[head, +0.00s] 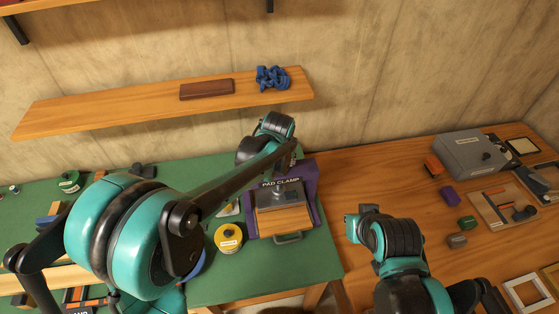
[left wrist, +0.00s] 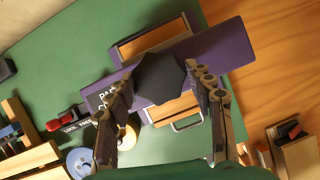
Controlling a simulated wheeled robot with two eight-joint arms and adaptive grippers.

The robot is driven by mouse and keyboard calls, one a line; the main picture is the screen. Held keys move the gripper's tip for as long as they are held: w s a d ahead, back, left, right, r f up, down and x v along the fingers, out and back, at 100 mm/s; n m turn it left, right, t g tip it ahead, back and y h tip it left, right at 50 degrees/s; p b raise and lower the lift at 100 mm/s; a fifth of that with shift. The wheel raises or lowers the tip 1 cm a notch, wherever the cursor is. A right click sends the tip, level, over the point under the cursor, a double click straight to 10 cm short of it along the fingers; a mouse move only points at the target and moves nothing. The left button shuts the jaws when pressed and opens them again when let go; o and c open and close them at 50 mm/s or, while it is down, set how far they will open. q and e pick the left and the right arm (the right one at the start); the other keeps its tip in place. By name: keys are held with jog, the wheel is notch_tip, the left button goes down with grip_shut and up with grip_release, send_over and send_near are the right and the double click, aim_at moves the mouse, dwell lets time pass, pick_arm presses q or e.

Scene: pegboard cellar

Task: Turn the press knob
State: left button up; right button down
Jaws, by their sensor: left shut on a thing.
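The press is labelled PAD CLAMP (head: 280,183) and has a purple frame, a wooden pad and a front handle; it stands on the green bench top. It also shows in the left wrist view (left wrist: 225,45). Its dark, many-sided knob (left wrist: 160,78) sits between the fingers of my left gripper (left wrist: 158,80), which is shut on it from above.
A yellow round tin (head: 228,238) stands close to the press's left side. A wall shelf (head: 140,105) with a brown box and blue coil runs above. On the wooden bench at right are a grey box (head: 471,154) and small blocks. Wood between is clear.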

pick_arm(q)
jog(key=shift+m, duration=0.7)
jog(key=shift+h, duration=0.3)
jog(key=o, duration=1.2)
jog(key=shift+c, duration=0.2)
jog(key=v, duration=1.2)
jog(key=shift+a, duration=0.1)
